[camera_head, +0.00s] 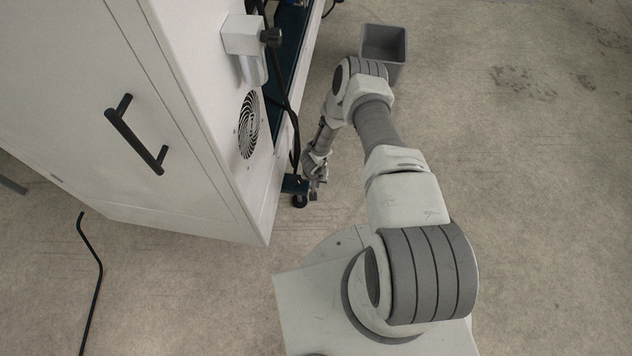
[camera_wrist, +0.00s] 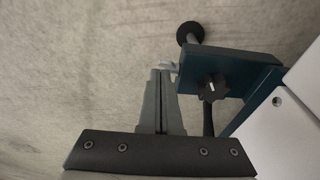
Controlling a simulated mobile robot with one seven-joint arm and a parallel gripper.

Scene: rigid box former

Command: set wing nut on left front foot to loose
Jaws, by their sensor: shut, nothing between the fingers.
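In the wrist view my gripper (camera_wrist: 161,72) is shut with nothing between its fingers. Its fingertips are beside the edge of a dark teal foot bracket (camera_wrist: 240,68). A small pale metal piece, which looks like the wing nut (camera_wrist: 170,66), shows right at the fingertips, partly hidden; I cannot tell if they touch or how it is turned. A round black foot pad (camera_wrist: 189,33) is beyond the bracket. A black lobed knob (camera_wrist: 213,88) sits on the bracket face. In the head view my gripper (camera_head: 318,188) is low beside the cabinet corner, next to the black foot (camera_head: 299,201).
The white machine cabinet (camera_head: 130,110) with a black handle (camera_head: 136,135) and a fan grille (camera_head: 249,125) stands left of my arm. A black cable (camera_head: 293,125) hangs near the foot. A grey bin (camera_head: 398,72) stands behind. Floor to the right is clear.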

